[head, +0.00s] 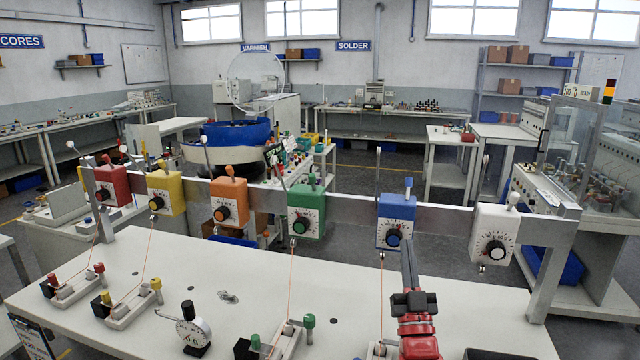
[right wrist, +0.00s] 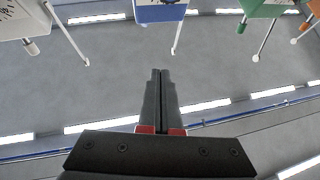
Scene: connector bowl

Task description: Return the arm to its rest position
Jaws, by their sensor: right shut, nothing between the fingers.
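My right gripper (head: 407,246) is shut and empty in the head view. Its dark fingers point up, with the tips in front of or just beside the lower right of the blue dial box (head: 396,222); I cannot tell whether they touch it. In the right wrist view the closed fingers (right wrist: 160,78) lie side by side with nothing between them, and the blue box (right wrist: 160,10) shows at the top edge. My left gripper is not in view.
A metal rail (head: 345,207) carries several dial boxes, including a green one (head: 305,215) and a white one (head: 493,238). Thin orange lines run down from some boxes to fixtures on the white table (head: 240,290). The right end of the table looks mostly clear.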

